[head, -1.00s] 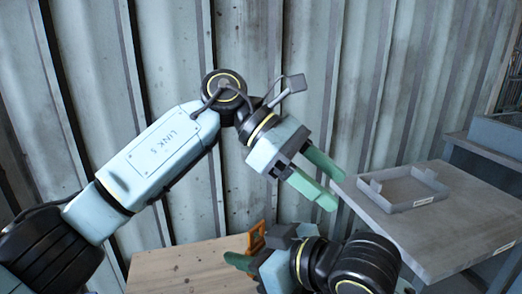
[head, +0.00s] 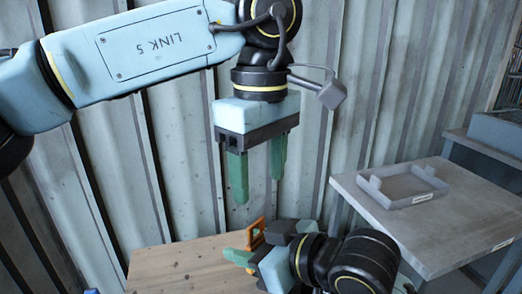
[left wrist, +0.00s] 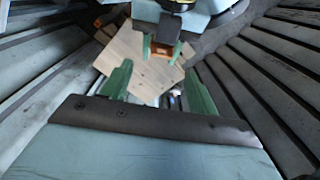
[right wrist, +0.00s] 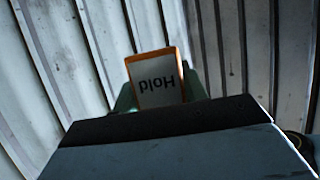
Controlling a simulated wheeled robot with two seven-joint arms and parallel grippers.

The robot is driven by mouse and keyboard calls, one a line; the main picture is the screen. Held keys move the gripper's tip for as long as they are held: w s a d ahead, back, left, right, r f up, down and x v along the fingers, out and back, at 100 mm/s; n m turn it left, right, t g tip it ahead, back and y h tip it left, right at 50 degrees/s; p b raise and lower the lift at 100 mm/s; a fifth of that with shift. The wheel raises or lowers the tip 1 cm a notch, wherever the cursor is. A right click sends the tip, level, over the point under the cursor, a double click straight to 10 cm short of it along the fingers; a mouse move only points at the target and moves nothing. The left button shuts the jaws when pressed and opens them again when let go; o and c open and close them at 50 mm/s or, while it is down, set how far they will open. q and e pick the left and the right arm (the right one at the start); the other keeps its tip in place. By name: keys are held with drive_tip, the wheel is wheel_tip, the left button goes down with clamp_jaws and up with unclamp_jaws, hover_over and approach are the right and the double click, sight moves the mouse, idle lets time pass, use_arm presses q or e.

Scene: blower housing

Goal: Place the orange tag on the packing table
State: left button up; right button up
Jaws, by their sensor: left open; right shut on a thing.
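The orange tag (head: 257,232) is an orange-framed plate held upright in my right gripper (head: 243,257), above the wooden table's far edge. In the right wrist view the tag (right wrist: 158,80) shows a grey face with "Hold" upside down, between the green fingers. My left gripper (head: 258,188) is open and empty, pointing down above the tag and apart from it. The left wrist view shows the tag (left wrist: 160,55) beyond the left fingers. A wooden table (head: 180,266) is at the front and a grey table (head: 440,240) at the right; which is the packing table, I cannot tell.
A shallow grey tray (head: 432,197) sits on the grey table's far part; the nearer top is clear. A blue-grey bench (head: 495,140) stands behind it at the right. A corrugated metal wall (head: 150,180) closes off the back.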

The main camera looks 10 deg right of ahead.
sight(261, 238)
use_arm(q)
wheel_tip(261, 238, down, 9)
drive_tip(key=shift+r, duration=0.15)
drive_tip(key=shift+c, duration=0.4)
drive_tip(key=c, duration=1)
use_arm(e)
drive_tip(key=o, duration=1)
drive_tip(key=shift+o, duration=0.2)
drive_tip(key=shift+f, duration=0.1)
